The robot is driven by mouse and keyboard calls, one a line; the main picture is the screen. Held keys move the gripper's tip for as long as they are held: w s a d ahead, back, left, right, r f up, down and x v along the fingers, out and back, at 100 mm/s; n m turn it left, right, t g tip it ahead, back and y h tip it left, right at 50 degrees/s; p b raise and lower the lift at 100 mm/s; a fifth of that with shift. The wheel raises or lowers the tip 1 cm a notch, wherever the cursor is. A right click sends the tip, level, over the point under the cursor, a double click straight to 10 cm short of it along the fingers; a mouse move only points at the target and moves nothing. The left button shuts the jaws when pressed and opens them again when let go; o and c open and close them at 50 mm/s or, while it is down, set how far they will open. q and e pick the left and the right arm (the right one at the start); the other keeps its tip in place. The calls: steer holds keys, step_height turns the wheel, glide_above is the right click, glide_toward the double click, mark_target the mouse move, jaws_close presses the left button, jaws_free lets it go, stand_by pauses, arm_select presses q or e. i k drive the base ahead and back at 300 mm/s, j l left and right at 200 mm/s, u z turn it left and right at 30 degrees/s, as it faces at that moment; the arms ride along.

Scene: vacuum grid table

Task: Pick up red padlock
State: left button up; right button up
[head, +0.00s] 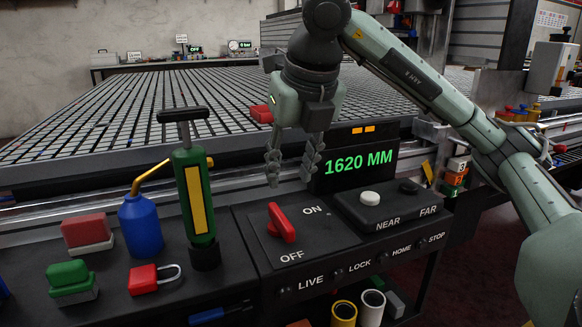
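The red padlock (144,280) lies on the dark bench top at the lower left, its light metal shackle pointing right. My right gripper (291,176) hangs above the control panel, up and to the right of the padlock and clear of it. Its two fingers point down and stand apart, with nothing visible between them. My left gripper does not show in the head view.
A green pump (193,194) with a black T-handle stands just behind the padlock. A blue oil can (141,228), a red block (87,230) and a green block (70,280) stand around it. The panel has a red switch (281,223) and a display (357,162).

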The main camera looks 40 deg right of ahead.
mark_target(144, 279)
steer(key=k, duration=1.5)
